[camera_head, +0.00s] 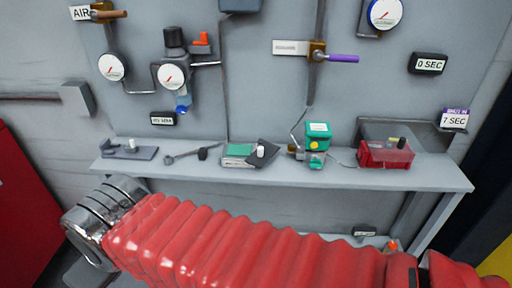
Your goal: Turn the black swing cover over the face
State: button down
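A black plate (263,151) that looks like the swing cover is tilted at the right of a small green-topped block (238,155) on the grey shelf. A white knob (261,151) shows at the black plate. Whether the plate touches the block or hides a face is too small to tell. My red bellows-covered arm crosses the foreground below the shelf, from the lower right to a silver metal section at the left. No gripper fingers show, so I cannot tell where my gripper is relative to the cover.
The grey shelf (330,178) also bears a green actuator (318,137), a red box (385,154), a flat grey plate (130,153) and a wrench-like tool (184,155). Gauges, pipes and a purple-handled valve (342,58) are on the wall above. A red cabinet (25,210) stands at left.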

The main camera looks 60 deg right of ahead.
aim_at(267, 150)
jog(key=u, duration=0.35)
jog(key=k, duration=1.3)
jog(key=z, duration=0.85)
jog(key=i, duration=1)
jog(key=z, duration=0.1)
